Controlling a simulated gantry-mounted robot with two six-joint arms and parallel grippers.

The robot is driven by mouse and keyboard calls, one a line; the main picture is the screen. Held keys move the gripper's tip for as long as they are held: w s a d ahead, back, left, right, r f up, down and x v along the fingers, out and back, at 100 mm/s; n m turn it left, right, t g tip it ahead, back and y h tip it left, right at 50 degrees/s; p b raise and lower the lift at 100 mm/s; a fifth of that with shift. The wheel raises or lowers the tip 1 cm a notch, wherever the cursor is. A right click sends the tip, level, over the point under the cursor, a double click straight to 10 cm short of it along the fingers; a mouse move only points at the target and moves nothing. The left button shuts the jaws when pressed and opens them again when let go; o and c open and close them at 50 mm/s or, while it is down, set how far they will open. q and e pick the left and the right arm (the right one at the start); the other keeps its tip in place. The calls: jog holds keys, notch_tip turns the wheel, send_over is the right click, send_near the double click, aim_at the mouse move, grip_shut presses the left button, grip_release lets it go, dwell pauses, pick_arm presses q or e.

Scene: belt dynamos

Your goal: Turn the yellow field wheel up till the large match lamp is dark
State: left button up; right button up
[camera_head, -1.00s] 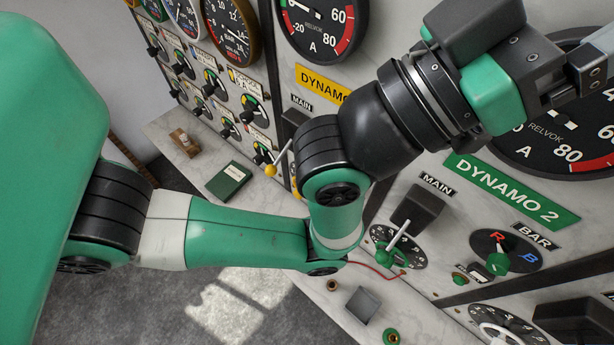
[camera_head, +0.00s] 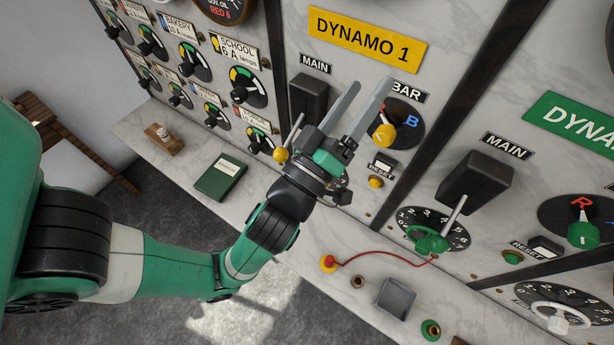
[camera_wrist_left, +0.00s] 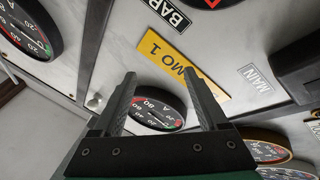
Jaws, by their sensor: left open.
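My left gripper (camera_head: 372,86) is open and empty in front of the DYNAMO 1 panel, its fingers pointing up between the black MAIN switch and the BAR knob. In the left wrist view the open fingers (camera_wrist_left: 157,77) frame a round gauge (camera_wrist_left: 156,109), with the yellow DYNAMO 1 plate (camera_wrist_left: 182,65) beyond them. The yellow field wheel cannot be made out; the gripper and wrist cover that part of the panel, where only a dark dial edge (camera_head: 343,183) shows. I see no large match lamp. My right gripper is not in view.
A yellow-balled lever (camera_head: 281,155) stands close left of my wrist. The yellow BAR knob (camera_head: 384,134) and yellow reset button (camera_head: 376,182) are right of it. A green book (camera_head: 221,178), red cable (camera_head: 385,254) and grey tray (camera_head: 395,299) lie on the marble ledge.

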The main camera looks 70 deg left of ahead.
pick_arm(q)
jog(key=s+a+f+m+g+b, duration=0.15)
jog(key=s+f+b, duration=0.35)
jog(key=f, duration=0.8)
jog(key=s+a+f+m+g+h+b, duration=0.15)
jog(key=s+f+b, duration=0.35)
jog(key=f, duration=0.8)
jog(key=s+f+m+g+b, duration=0.2)
jog(key=s+f+b, duration=0.3)
jog(key=f, duration=0.9)
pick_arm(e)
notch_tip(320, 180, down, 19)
pick_arm(q)
jog(key=p+x, duration=0.2)
jog(key=x, duration=0.2)
jog(key=p+x, duration=0.2)
jog(key=x, duration=0.2)
jog(key=r+p+x, duration=0.1)
jog(key=p+x, duration=0.1)
jog(key=x, duration=0.2)
jog(key=shift+w, duration=0.35)
jog(key=shift+d+f, duration=0.1)
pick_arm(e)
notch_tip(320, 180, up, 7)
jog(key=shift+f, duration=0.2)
pick_arm(q)
jog(key=shift+c, duration=0.3)
grip_shut()
